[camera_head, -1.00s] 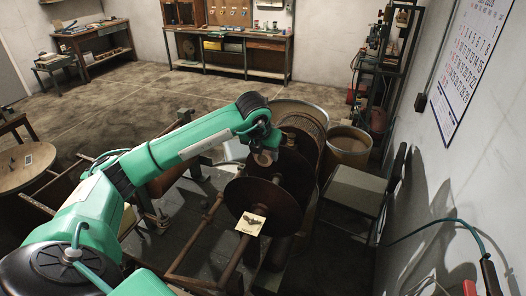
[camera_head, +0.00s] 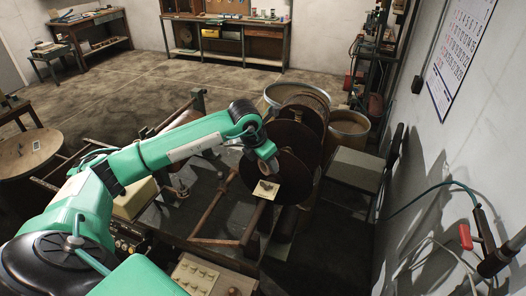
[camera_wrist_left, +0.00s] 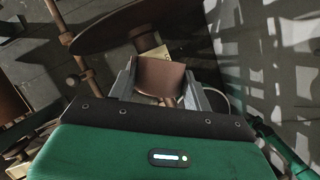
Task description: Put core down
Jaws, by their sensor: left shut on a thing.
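My left gripper (camera_wrist_left: 160,90) is shut on a brown, curved core (camera_wrist_left: 161,74) in the left wrist view. One grey finger stands on each side of the core. In the head view my left arm reaches in from the left, and its gripper (camera_head: 269,164) is at the brown discs of the winding machine. The near disc (camera_head: 294,181) is just behind and to the right of the gripper. It also shows as a large dark disc (camera_wrist_left: 118,24) above the core in the left wrist view. I cannot tell whether the core touches the machine. The right gripper is out of view.
A pale paper (camera_head: 266,190) sits by the machine's shaft. A wooden barrel (camera_head: 349,138) stands behind, and a grey box (camera_head: 355,168) to the right. The wall (camera_head: 450,170) closes off the right side. A round wooden table (camera_head: 28,155) stands at the left.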

